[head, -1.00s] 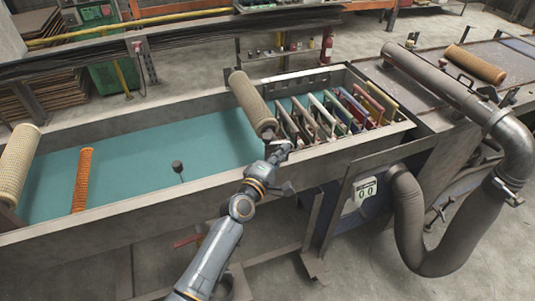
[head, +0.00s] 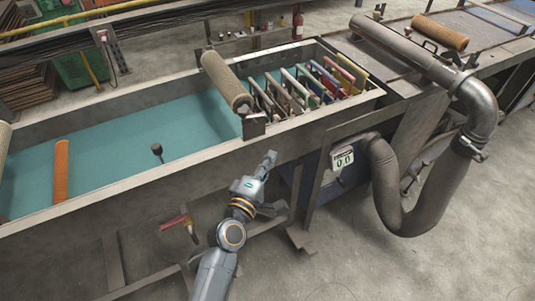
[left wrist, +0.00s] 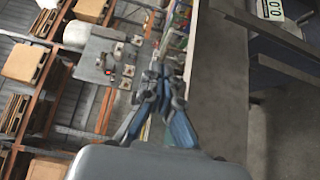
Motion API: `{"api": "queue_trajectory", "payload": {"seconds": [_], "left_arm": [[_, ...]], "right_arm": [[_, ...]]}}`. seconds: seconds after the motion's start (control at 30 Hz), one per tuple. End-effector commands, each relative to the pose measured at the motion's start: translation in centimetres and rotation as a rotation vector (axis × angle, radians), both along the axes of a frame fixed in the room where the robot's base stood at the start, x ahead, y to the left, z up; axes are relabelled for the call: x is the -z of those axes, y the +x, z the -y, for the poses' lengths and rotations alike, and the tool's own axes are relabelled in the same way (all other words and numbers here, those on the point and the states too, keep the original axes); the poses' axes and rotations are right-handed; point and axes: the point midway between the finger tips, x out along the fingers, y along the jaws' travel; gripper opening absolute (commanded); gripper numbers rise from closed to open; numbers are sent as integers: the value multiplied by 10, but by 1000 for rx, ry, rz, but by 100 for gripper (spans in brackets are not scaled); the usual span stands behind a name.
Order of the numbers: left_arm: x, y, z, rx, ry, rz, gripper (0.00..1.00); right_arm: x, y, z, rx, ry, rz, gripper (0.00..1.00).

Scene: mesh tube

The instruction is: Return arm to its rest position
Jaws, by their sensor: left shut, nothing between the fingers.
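My left gripper (head: 268,160) is shut and empty in the head view. It is in front of the long trough's front wall (head: 190,156), below and right of the near end of a beige mesh tube (head: 226,80). That tube lies slanted at the left of the rack of coloured plates, its near end by a small bracket on the trough rim. In the left wrist view the gripper's fingers (left wrist: 160,85) are together with nothing between them. My right gripper is not in view.
An orange tube (head: 61,170) lies in the teal trough, near a dark knob on a stem (head: 157,150). Several coloured plates (head: 318,82) stand in the trough's right end. A thick grey duct (head: 390,190) bends down at the right. Floor is open at the lower right.

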Motion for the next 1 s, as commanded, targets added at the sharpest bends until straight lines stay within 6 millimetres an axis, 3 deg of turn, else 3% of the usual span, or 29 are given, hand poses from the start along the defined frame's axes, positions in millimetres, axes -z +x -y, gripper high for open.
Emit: {"api": "queue_trajectory", "payload": {"seconds": [0.17, 0.47, 0.57, 0.67, 0.77, 0.87, 1.0], "left_arm": [[0, 0, 0, 0, 0, 0, 0], [1, 0, 0, 0, 1, 0, 0], [16, -1, -1, 1, 33, -16, 0], [59, -7, -5, 7, 128, -58, 0], [125, -21, -13, 24, 281, -124, 0], [198, -44, -27, 62, 457, -194, 0], [293, -90, -55, 141, 691, -288, 0]], "right_arm": [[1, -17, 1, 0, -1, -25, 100], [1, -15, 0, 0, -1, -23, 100], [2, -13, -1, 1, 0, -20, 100], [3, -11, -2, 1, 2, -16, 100], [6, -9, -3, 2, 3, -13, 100], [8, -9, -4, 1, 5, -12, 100], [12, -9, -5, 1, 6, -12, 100]]}}
